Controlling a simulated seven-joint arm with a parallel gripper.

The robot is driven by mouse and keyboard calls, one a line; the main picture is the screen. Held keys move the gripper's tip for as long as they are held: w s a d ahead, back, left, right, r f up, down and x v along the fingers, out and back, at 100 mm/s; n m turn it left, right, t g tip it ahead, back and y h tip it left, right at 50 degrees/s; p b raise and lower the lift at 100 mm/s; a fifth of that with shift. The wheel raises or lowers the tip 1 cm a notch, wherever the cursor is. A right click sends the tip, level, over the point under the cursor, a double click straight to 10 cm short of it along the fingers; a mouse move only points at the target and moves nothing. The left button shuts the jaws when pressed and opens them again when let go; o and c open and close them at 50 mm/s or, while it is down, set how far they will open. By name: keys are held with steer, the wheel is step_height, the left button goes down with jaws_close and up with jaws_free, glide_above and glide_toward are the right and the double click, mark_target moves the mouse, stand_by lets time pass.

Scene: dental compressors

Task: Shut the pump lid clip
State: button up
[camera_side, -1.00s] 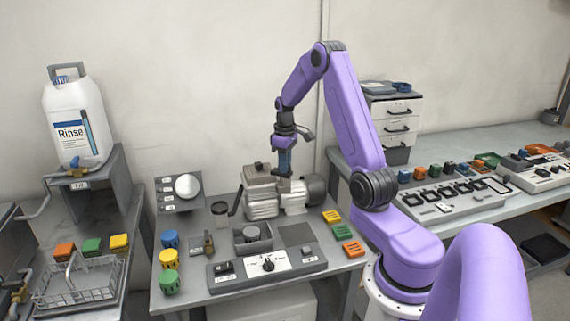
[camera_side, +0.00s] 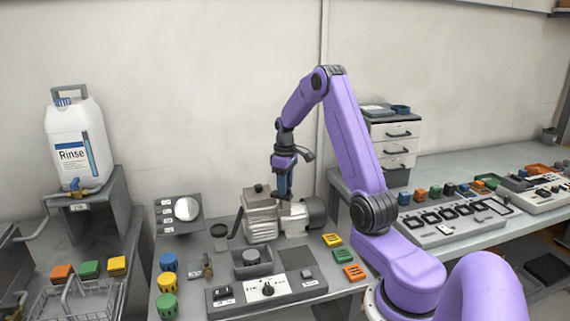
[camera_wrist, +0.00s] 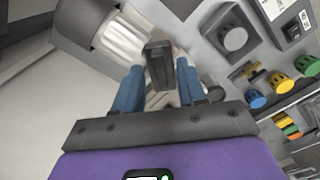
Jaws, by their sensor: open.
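The pump (camera_side: 260,222) is a grey metal compressor on the left workbench, with a ribbed body and a rounded motor at its right end. Its ribbed body (camera_wrist: 122,36) also shows in the wrist view. My gripper (camera_side: 285,196) points down over the pump's right half. In the wrist view my gripper (camera_wrist: 158,88) is open, with a blue finger on each side of a dark grey upright block (camera_wrist: 159,62). This block looks like the lid clip, but I cannot be sure. Clear gaps show beside it. The fingertips hide the clip in the side view.
A grey open box (camera_side: 251,264) and a control panel (camera_side: 267,290) stand in front of the pump. Coloured blocks (camera_side: 343,254) lie to the right, coloured knobs (camera_side: 167,282) to the left. A white Rinse jug (camera_side: 78,137) stands on the far-left stand.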

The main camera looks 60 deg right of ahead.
step_height(320, 180, up, 17)
steer(key=shift+f, duration=0.15)
stand_by(0.6)
steer(key=w+a+n, duration=0.1)
steer(key=a+n, duration=0.2)
steer(key=a, duration=1.2)
steer(key=s+a+f+n, duration=0.2)
steer(key=s+a, duration=0.2)
steer(key=a, duration=0.4)
steer(key=s+a+f+n, duration=0.1)
steer(key=s+a+n, duration=0.1)
steer(key=s+a, duration=0.45)
steer(key=s+a+f+n, duration=0.2)
steer(key=s+a, duration=0.1)
steer(key=s, duration=0.5)
steer(key=s+a+f+n, duration=0.2)
steer(key=s+a+f, duration=0.1)
steer(key=s, duration=0.6)
steer(key=shift+s+a+f+n, duration=0.25)
steer(key=shift+s+n, duration=0.05)
